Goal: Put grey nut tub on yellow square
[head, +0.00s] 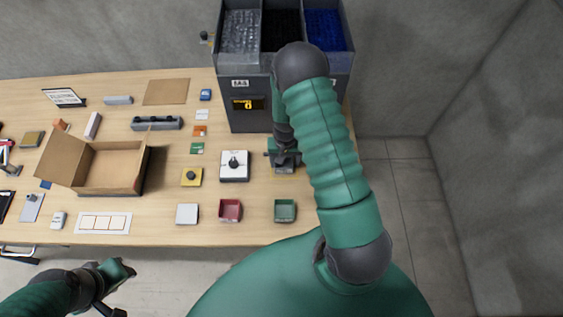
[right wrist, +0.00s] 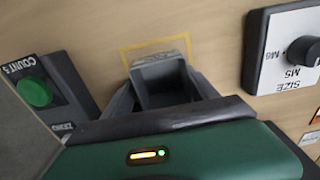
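The grey nut tub (right wrist: 162,82) sits between the two fingers of my right gripper (right wrist: 160,92) in the right wrist view. The fingers lie against its sides, and the gripper looks shut on it. The yellow square (right wrist: 154,43) is an outline on the wooden table. Its far edge and parts of its sides show around the tub; the near part is hidden. I cannot tell whether the tub touches the table. In the head view my right gripper (head: 284,156) is in front of the dark feeder. My left gripper (head: 112,274) is off the table's front edge, its fingers unclear.
The feeder (head: 247,105) with grey, black and blue bins stands behind. A size dial box (head: 234,166) is left of the right gripper; a green-button counter (right wrist: 40,92) is close by. Red (head: 230,210) and green (head: 285,210) tubs stand in front. An open carton (head: 112,168) is left.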

